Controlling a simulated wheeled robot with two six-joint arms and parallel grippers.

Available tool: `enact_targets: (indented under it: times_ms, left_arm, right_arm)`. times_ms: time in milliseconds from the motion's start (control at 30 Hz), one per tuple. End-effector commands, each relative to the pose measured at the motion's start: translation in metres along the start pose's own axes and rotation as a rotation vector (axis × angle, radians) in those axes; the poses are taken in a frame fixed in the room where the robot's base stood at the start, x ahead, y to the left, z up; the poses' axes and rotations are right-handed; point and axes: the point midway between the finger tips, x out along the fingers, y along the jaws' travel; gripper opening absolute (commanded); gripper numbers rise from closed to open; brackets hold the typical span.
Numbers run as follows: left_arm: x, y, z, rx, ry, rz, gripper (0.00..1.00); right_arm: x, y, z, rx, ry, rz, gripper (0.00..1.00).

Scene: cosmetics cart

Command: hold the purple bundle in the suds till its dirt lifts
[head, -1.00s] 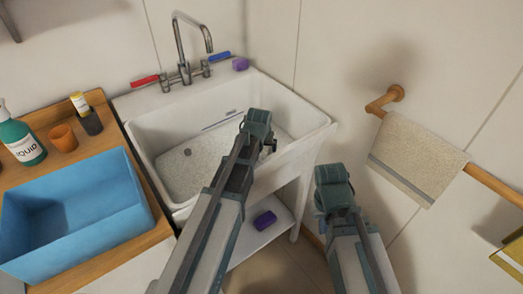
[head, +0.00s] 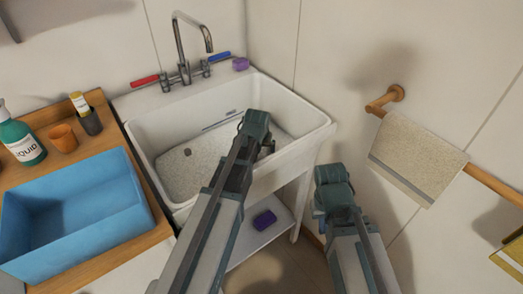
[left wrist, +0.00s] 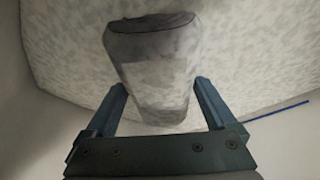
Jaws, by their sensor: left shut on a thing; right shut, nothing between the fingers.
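My left gripper (head: 264,142) reaches over the sink, its fingers pointing down into the basin. In the left wrist view the gripper (left wrist: 161,85) is shut on a blocky bundle (left wrist: 155,60). The bundle looks grey-white and mottled with a dark far end; no purple shows on it there. Speckled pale suds (left wrist: 250,60) lie around and behind it; how deep it sits in them I cannot tell. In the head view my arm hides the bundle. The suds (head: 195,168) cover the basin floor. My right gripper (head: 333,185) is shut and empty, right of the sink.
The white sink (head: 318,124) has a tap (head: 184,70) at its back. A purple block (head: 240,64) sits on its rear ledge, another (head: 264,219) on the shelf below. A blue bin (head: 130,215) stands left; a towel (head: 415,160) hangs right.

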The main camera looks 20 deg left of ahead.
Motion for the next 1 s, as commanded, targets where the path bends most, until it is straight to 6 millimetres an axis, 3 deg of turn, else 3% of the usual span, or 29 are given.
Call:
enact_targets:
  times_ms: [1000]
  left_arm:
    - [0.0009, 0.0029, -0.0025, 0.000, 0.000, 0.000, 0.38]
  right_arm:
    - [-0.0001, 0.0000, 0.0000, 0.000, 0.000, 0.000, 0.00]
